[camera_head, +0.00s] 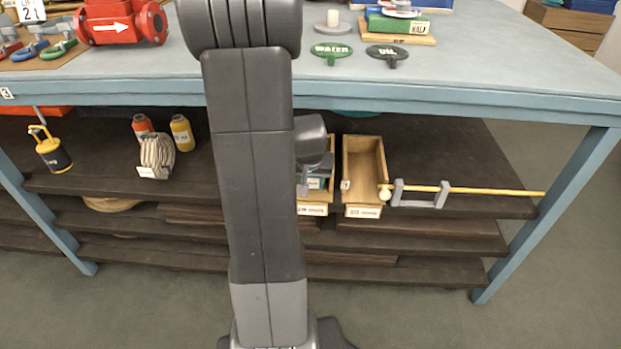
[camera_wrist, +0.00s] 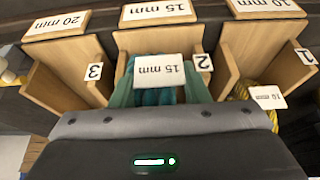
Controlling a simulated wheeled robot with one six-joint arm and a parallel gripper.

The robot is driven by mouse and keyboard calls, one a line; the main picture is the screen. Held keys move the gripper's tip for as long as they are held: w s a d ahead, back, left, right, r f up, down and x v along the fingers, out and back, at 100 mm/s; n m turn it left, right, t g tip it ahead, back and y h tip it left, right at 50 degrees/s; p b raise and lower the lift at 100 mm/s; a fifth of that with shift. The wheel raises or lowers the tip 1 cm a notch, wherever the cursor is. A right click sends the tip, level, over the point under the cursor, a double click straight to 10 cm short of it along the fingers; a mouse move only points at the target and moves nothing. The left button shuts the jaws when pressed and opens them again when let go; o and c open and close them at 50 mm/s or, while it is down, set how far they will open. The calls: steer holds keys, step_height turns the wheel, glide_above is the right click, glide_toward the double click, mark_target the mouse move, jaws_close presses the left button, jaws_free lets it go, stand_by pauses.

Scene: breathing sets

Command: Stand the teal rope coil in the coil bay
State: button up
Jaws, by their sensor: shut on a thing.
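The teal rope coil (camera_wrist: 150,97) shows in the wrist view with an upside-down "15 mm" tag in front of it. The coil is at the middle wooden bay (camera_wrist: 122,40), labelled "15 mm", between dividers marked 3 and 2. I cannot tell whether it touches the bay floor.
A yellow coil (camera_wrist: 245,92) with its own tag is at the right bay, labelled "10 mm". The left bay (camera_wrist: 68,78), labelled "20 mm", looks empty. On the head view's shelf are a beige coil (camera_head: 157,155), spools and an open wooden tray (camera_head: 365,165). The tabletop overhangs the shelf.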

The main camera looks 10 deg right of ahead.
steer(key=o, duration=1.2)
steer(key=shift+f, duration=0.1)
steer(key=shift+r+p, duration=0.3)
steer(key=shift+r, duration=0.05)
steer(key=p+v, duration=0.3)
steer(key=v, duration=0.8)
steer(key=shift+s+a+r, duration=0.1)
steer(key=shift+s+r, duration=0.15)
steer(key=shift+s, duration=0.05)
